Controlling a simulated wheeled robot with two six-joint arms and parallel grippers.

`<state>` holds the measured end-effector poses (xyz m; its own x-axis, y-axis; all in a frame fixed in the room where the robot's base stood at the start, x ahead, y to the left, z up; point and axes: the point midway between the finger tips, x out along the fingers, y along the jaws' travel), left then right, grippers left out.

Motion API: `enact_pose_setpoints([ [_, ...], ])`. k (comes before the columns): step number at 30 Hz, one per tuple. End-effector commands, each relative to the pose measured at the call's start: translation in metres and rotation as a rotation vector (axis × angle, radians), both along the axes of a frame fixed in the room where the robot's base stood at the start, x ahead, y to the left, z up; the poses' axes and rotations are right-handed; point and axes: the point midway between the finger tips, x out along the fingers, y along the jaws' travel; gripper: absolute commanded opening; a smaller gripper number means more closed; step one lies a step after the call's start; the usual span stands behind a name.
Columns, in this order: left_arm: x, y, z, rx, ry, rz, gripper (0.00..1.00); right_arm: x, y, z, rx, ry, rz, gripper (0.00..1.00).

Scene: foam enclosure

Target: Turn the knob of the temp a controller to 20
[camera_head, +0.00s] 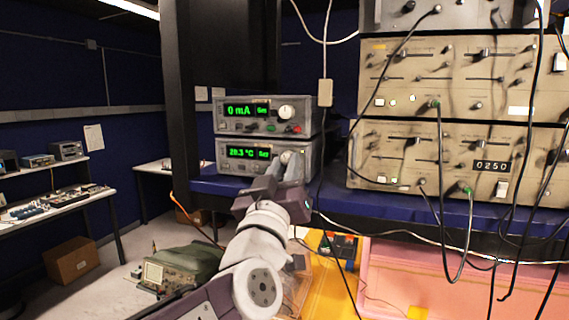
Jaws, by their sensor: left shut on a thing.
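The lower grey controller (224,160) sits on the blue shelf and its green display (249,153) reads about 20.3 °C, though the small digits are hard to read. Its knob (287,156) is at the right of its face and is partly hidden by my gripper. My left gripper (284,166) is at the knob with its fingers shut on it. A similar unit (219,121) stands on top, showing 0 mA, with a white knob (286,112). My right gripper is not in view.
Beige instrument racks (450,150) with hanging black cables stand on the right of the shelf (410,200). A pink foam enclosure (480,270) lies below right. A white cable with a small box (325,93) hangs just right of the controllers.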

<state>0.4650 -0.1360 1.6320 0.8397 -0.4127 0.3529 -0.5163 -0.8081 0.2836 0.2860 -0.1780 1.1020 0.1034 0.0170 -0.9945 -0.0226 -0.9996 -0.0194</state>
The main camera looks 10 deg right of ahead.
Motion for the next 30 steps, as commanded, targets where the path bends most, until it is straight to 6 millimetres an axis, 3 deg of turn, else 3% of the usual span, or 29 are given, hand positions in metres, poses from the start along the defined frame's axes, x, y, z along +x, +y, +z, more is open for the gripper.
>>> enact_pose_setpoints([
  [17,-0.0011,0.0020,0.0056,-0.034,0.007,0.004,0.00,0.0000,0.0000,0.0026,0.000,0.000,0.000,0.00],
  [18,-0.0011,0.0020,0.0057,-0.034,0.007,0.004,0.34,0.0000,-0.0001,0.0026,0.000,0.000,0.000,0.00],
  [19,-0.0010,0.0018,0.0054,-0.033,0.008,0.004,0.42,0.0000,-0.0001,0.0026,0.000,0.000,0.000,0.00],
  [30,-0.0052,0.0024,-0.0016,-0.030,0.014,0.000,0.45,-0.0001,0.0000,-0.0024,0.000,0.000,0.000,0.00],
])
